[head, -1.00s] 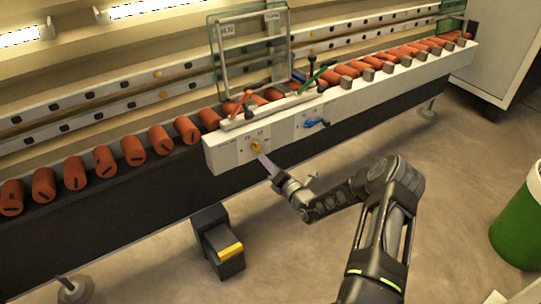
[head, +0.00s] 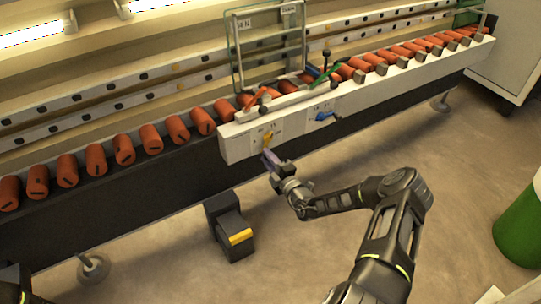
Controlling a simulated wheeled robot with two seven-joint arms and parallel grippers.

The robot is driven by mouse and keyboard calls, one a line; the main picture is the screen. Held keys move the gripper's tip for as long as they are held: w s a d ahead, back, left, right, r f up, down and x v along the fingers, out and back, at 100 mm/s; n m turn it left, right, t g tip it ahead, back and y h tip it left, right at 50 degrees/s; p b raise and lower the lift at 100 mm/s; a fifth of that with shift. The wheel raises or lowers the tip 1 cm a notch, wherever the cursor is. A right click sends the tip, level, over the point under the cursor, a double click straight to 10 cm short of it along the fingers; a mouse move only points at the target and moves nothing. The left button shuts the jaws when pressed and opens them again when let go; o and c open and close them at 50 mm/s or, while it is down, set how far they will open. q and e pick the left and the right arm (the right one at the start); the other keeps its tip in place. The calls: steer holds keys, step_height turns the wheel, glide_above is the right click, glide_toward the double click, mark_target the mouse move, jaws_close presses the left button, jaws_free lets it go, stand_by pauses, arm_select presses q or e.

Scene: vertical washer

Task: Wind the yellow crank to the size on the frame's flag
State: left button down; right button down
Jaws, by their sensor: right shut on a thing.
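The yellow crank (head: 268,138) sits on the left part of the white control panel (head: 237,148), above small printed marks that I cannot read. My right gripper (head: 269,153) reaches it from below right and is shut on the crank's lower end. The jaws hide part of the crank's handle. The glass frame (head: 236,60) stands upright behind the panel. It carries a white label at its top left (head: 243,23) and another at its top right (head: 288,9); the lettering is too small to read surely. My left gripper is out of view.
A blue handle (head: 325,117) is on the panel right of the crank. Red rollers (head: 124,150) line the conveyor on both sides. A dark pedal box with a yellow pedal (head: 240,236) stands on the floor below. A green bin (head: 520,228) is at the right edge.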

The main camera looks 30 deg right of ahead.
steer(key=shift+a+m, duration=0.2)
steer(key=shift+m, duration=0.1)
steer(key=c, duration=1.2)
jaws_free()
steer(key=s+p, duration=0.2)
steer(key=s, duration=0.6)
steer(key=shift+w, duration=0.1)
